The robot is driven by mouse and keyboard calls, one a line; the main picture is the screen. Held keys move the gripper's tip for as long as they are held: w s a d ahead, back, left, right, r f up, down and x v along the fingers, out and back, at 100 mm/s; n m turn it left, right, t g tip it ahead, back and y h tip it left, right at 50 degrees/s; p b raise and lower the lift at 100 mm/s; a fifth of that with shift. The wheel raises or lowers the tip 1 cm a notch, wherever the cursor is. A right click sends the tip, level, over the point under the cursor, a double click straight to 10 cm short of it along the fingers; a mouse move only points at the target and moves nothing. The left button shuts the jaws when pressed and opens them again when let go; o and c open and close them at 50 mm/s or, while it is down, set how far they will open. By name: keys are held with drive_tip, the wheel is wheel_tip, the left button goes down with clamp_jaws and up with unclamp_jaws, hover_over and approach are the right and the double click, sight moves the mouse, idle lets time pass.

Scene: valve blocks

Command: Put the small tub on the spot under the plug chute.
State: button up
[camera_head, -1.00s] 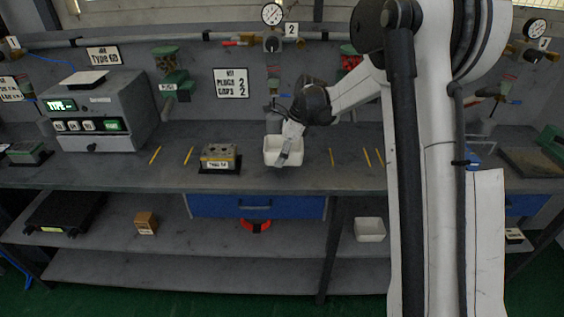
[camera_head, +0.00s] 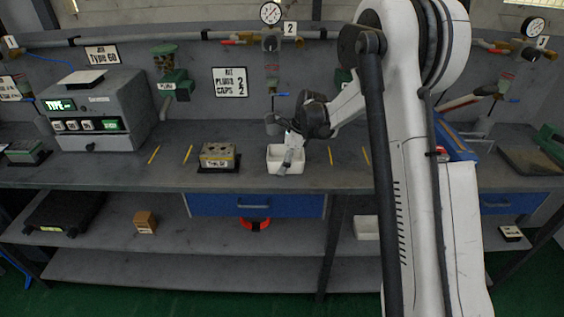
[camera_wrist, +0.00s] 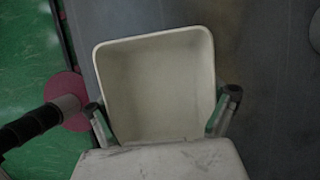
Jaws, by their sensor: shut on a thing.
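The small tub (camera_head: 273,162) is white, square and empty, near the front of the bench right of centre. My gripper (camera_head: 288,158) is shut on it. In the wrist view the tub (camera_wrist: 155,75) sits between the two fingers of my gripper (camera_wrist: 162,105). I cannot tell whether it touches the bench top. The plug chute (camera_head: 177,84) is a green unit on the back wall, left of the tub. The spot under it is bare bench (camera_head: 171,156) between two yellow lines.
A valve block (camera_head: 217,155) on a dark plate stands between the spot and the tub. A grey type machine (camera_head: 98,115) stands left of the spot. Another white tub (camera_head: 366,228) is on the lower shelf, partly hidden by my arm. The bench's front edge is close.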

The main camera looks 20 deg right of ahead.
drive_tip(key=o, duration=1.1)
drive_tip(key=shift+r, duration=0.1)
